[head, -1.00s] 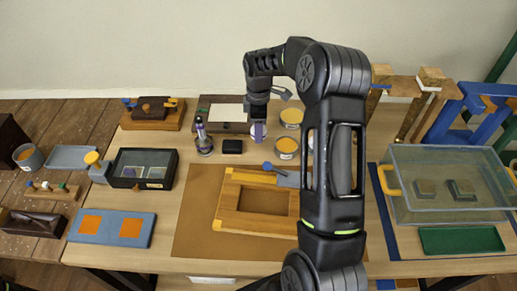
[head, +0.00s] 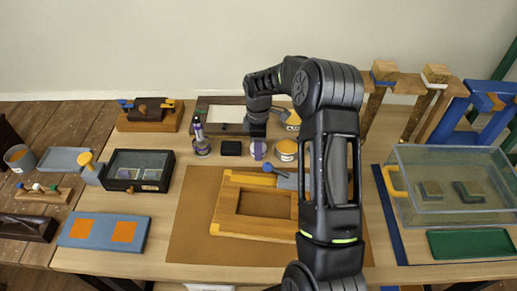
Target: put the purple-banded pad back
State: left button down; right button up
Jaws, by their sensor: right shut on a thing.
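The purple-banded pad (head: 258,151) is a small pale piece with a purple band, at the back middle of the table. My right gripper (head: 258,139) points down from above and is shut on the pad, its fingers mostly hidden by its dark body. The pad is low, near the tabletop; I cannot tell whether it touches it. My left gripper is out of view.
A black block (head: 231,148) and a purple-marked bottle (head: 201,142) stand left of the pad. A wooden frame (head: 230,210) lies in front. My right arm hides part of the table.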

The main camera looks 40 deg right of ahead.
jog(key=shift+f, duration=0.15)
jog(key=o, duration=1.3)
notch_tip(320, 180, up, 12)
jog(key=p, duration=0.5)
jog(key=shift+r+p, duration=0.25)
jog(key=shift+p, duration=0.15)
